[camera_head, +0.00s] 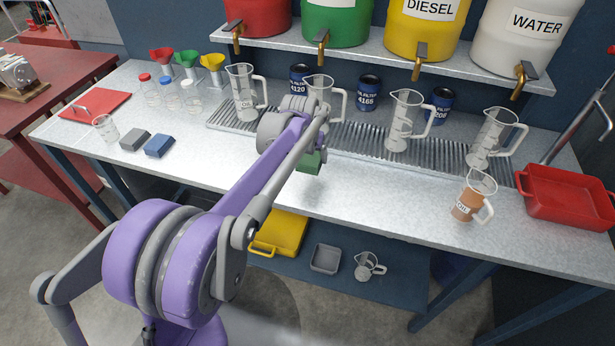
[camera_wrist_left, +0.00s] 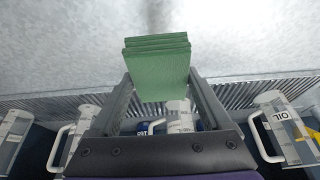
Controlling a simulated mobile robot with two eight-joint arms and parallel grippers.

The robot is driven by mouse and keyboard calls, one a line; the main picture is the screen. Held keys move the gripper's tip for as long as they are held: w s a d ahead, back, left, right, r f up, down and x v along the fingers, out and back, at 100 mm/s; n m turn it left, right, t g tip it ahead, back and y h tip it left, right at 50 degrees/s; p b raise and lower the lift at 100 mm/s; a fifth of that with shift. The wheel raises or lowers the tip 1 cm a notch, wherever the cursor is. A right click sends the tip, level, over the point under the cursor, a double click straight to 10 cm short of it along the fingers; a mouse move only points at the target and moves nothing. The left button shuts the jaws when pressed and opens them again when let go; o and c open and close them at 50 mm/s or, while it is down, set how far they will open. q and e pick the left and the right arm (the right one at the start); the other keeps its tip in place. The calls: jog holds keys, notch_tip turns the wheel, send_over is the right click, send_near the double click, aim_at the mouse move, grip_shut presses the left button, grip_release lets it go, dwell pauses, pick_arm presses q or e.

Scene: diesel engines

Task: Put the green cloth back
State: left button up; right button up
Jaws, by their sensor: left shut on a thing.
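The green cloth (camera_wrist_left: 160,70) is a folded block between the fingers of my left gripper (camera_wrist_left: 160,88), which is shut on it, in the left wrist view. In the head view a part of the green cloth (camera_head: 310,163) shows under my purple left arm, over the front middle of the steel bench (camera_head: 370,185). The arm hides my left fingers there, and I cannot tell whether the cloth touches the bench. A grey folded cloth (camera_head: 135,138) and a blue folded cloth (camera_head: 159,146) lie side by side at the bench's left. My right gripper is not in view.
Several clear jugs stand along the ribbed drain grate (camera_head: 350,135), with dark filter cans behind. A jug of brown liquid (camera_head: 466,205) and a red tray (camera_head: 568,195) are at the right. Bare bench lies just right of the blue cloth. A small beaker (camera_head: 106,128) stands left.

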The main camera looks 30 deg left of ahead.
aim_at(312, 179)
pick_arm(q)
notch_tip(312, 179, down, 8)
jog(key=shift+r, duration=0.1)
dwell(0.4)
jog(key=o, duration=1.1)
jog(key=shift+f, duration=0.2)
jog(key=shift+o, duration=0.2)
